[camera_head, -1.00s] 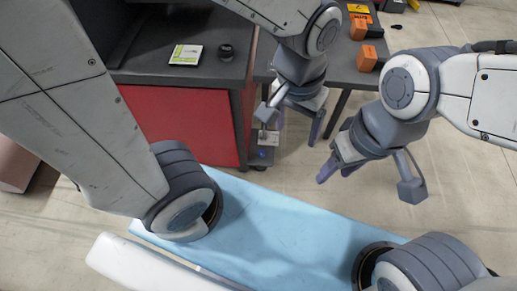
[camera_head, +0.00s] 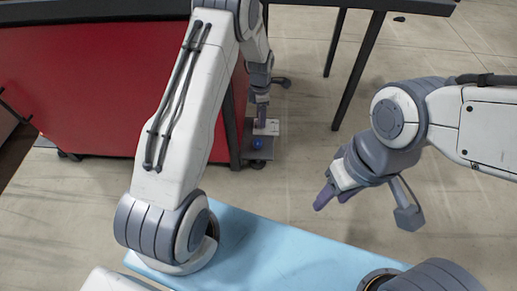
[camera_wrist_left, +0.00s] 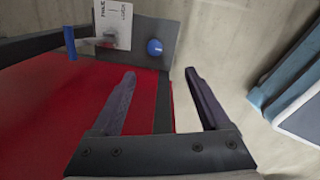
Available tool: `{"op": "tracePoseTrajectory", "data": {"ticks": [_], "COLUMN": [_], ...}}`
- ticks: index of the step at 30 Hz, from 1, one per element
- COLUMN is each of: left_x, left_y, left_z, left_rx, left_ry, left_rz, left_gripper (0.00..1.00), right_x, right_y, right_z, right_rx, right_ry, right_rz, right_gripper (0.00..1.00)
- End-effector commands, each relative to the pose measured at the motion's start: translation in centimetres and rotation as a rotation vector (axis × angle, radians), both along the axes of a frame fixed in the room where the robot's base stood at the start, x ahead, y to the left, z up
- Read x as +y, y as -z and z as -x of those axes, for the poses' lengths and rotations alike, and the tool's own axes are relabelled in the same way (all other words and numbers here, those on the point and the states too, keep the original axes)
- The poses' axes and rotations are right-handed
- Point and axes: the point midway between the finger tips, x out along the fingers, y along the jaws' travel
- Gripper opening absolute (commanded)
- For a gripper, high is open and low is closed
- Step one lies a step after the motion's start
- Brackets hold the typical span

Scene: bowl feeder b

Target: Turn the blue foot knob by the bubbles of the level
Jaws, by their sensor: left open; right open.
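The blue foot knob (camera_head: 257,144) sits on a dark grey plate (camera_head: 262,155) low at the corner of the red cabinet. In the left wrist view the knob (camera_wrist_left: 154,47) is round and lies just beyond the fingertips, roughly between their lines. My left gripper (camera_wrist_left: 160,75) is open and empty, apart from the knob. In the head view it (camera_head: 262,112) points down above the plate, its fingers overlapping in this view. My right gripper (camera_head: 334,196) is open and empty over the floor at right. No level bubbles can be made out.
The red cabinet panel (camera_wrist_left: 60,120) lies close under my left fingers. A dark table leg (camera_head: 357,72) stands behind. Floor (camera_head: 300,165) is clear at right.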

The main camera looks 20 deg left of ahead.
Motion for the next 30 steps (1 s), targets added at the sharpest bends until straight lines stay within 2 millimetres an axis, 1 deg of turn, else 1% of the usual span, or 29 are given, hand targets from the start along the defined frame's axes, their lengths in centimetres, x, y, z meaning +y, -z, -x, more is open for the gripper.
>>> {"op": "tracePoseTrajectory", "data": {"ticks": [1,3,6,9,14,24,27,30], "left_x": [0.5,1.0,1.5,1.7,1.7,1.7,1.7,1.7], "left_y": [2.5,4.8,7.1,8.4,10.3,16.6,17.9,18.7], "left_z": [-0.5,-1.0,-1.4,-1.6,-1.6,-1.6,-1.6,-1.6], "left_rx": [0.014,0.025,0.034,0.038,0.041,0.041,0.040,0.040], "left_ry": [-0.119,-0.266,-0.418,-0.505,-0.540,-0.536,-0.536,-0.535], "left_rz": [0.004,0.007,0.011,0.011,0.012,0.013,0.012,0.012], "left_gripper": [0.79,0.79,0.79,0.79,0.79,0.79,0.79,0.79], "right_x": [0.0,0.0,0.0,0.0,0.0,0.0,0.0,0.0], "right_y": [0.4,0.7,0.9,1.1,1.9,5.1,5.8,6.1], "right_z": [0.0,0.0,0.0,0.0,0.0,0.0,0.0,0.0], "right_rx": [-0.001,-0.001,0.000,0.000,0.000,0.000,0.000,0.000], "right_ry": [0.000,0.000,0.000,0.000,0.000,0.000,0.000,0.000], "right_rz": [-0.001,-0.001,0.000,0.000,0.000,0.000,0.000,0.000], "right_gripper": [0.50,0.50,0.50,0.50,0.50,0.50,0.50,0.50]}}
